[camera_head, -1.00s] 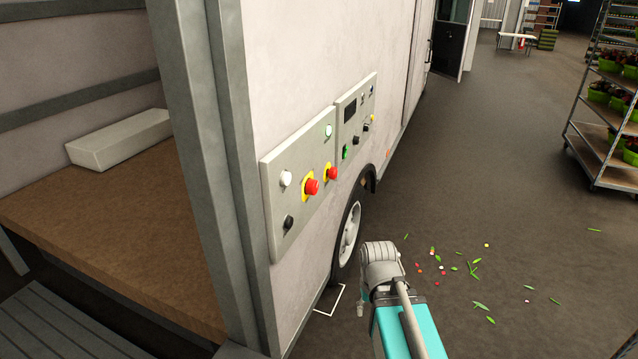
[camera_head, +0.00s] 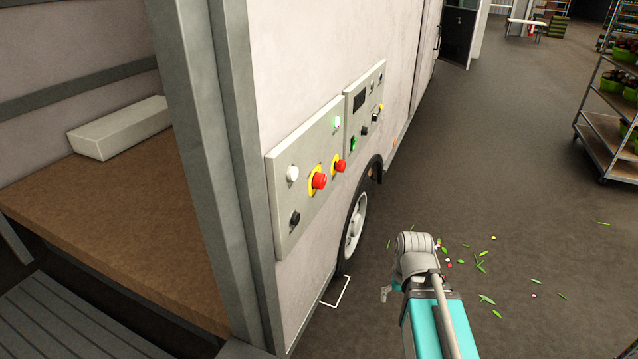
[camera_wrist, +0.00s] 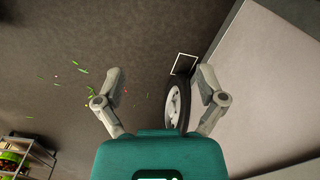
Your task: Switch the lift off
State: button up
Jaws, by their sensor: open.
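Two grey control panels are fixed to the truck's white side wall. The farther panel (camera_head: 366,92) has a dark display (camera_head: 359,101), a green button (camera_head: 352,143) and small knobs. No label tells which one is the lift's switch. My gripper (camera_wrist: 160,84) is open and empty, its fingers apart, pointing toward the floor and wheel. In the head view my arm is low, right of the panels and apart from them.
The truck's wheel (camera_head: 356,222) is below the panels. Green leaves and petals (camera_head: 483,260) lie on the floor. A plant trolley (camera_head: 607,130) stands at the right. A grey post (camera_head: 214,150) borders the open cargo bay at left.

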jog(key=m+t+y+b, duration=0.1)
jog(key=m+t+y, duration=0.5)
jog(key=m+y, duration=1.45)
send_near(324, 183)
jog(key=s+d+r+m+h, duration=0.2)
jog(key=d+r+m+h, duration=0.1)
jog(key=m+h, duration=0.1)
jog(key=shift+w+d+r+n, duration=0.1)
jog(key=shift+d+r+n, duration=0.05)
jog(key=shift+d+n, duration=0.1)
jog(key=shift+a, duration=0.25)
jog(key=shift+x, duration=6.75)
jog(key=shift+w, duration=0.1)
